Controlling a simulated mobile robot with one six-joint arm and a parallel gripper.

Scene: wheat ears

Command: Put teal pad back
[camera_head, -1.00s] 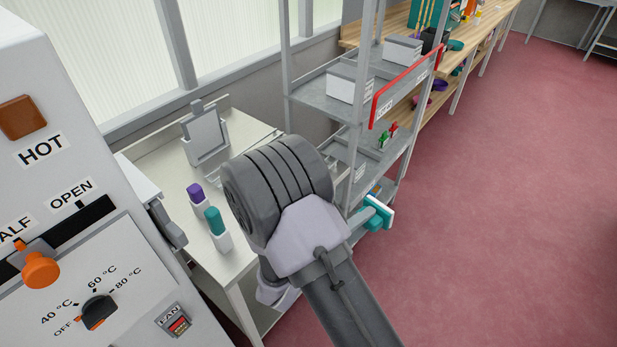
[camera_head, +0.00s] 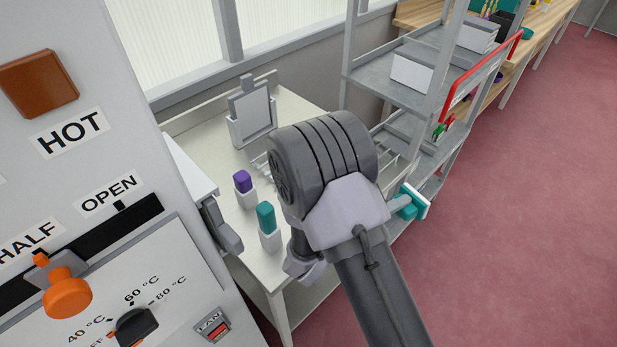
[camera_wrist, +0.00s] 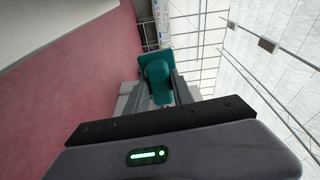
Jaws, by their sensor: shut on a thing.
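My gripper (camera_wrist: 157,92) is shut on the teal pad (camera_wrist: 155,72), which sits between its fingers in the wrist view. In the head view the teal pad (camera_head: 408,204) sticks out to the right of my arm, with a white, plate-like face on its outer side. It is held in the air beside the grey shelf rack. My arm hides most of the gripper there.
A white table (camera_head: 205,133) holds a purple-topped block (camera_head: 243,180), a teal-topped block (camera_head: 266,217) and an upright grey-framed panel (camera_head: 251,112). The grey shelf rack (camera_head: 375,72) stands behind my arm. A control cabinet (camera_head: 150,270) fills the left. Red floor on the right is clear.

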